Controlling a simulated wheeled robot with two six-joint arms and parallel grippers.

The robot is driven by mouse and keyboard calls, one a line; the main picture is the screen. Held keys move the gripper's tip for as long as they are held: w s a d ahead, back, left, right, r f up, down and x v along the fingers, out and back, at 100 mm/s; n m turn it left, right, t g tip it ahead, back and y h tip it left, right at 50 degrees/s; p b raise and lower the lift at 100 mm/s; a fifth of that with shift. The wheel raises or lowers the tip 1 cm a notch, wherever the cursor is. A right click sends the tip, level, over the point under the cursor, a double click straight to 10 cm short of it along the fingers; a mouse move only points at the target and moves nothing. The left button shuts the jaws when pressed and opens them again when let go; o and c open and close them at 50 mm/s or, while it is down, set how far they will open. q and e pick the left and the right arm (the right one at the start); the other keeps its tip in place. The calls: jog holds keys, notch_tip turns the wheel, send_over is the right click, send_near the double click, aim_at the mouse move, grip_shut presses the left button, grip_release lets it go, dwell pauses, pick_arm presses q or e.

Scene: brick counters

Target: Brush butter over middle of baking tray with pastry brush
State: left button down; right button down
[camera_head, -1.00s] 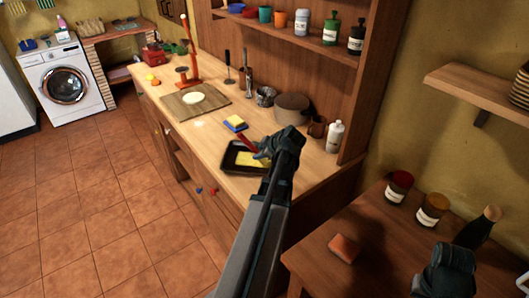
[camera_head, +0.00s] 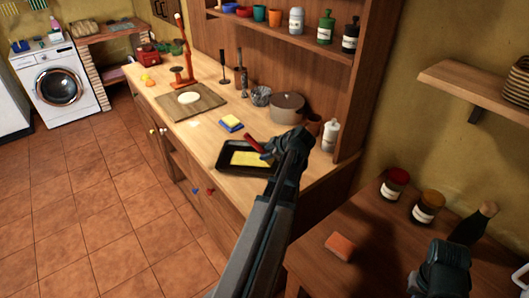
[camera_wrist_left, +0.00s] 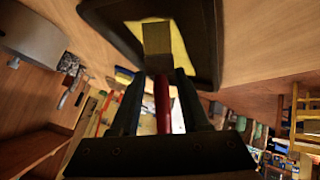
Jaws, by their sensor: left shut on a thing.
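A black baking tray (camera_head: 224,160) lies on the wooden counter, with a flat yellow butter patch (camera_head: 245,159) over its middle. My left gripper (camera_head: 268,154) is above the tray's right side. It is shut on the red handle of the pastry brush (camera_head: 254,144).
A yellow and blue sponge (camera_head: 231,122) lies behind the tray, near a board (camera_head: 213,103). A brown pot (camera_head: 288,108) and a white bottle (camera_head: 330,135) stand at the back. Jars (camera_head: 394,184) and an orange block (camera_head: 341,246) are on the right table.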

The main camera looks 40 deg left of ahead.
pick_arm(q)
jog(key=shift+r, duration=0.15)
pick_arm(e)
jog(key=shift+r, duration=0.1)
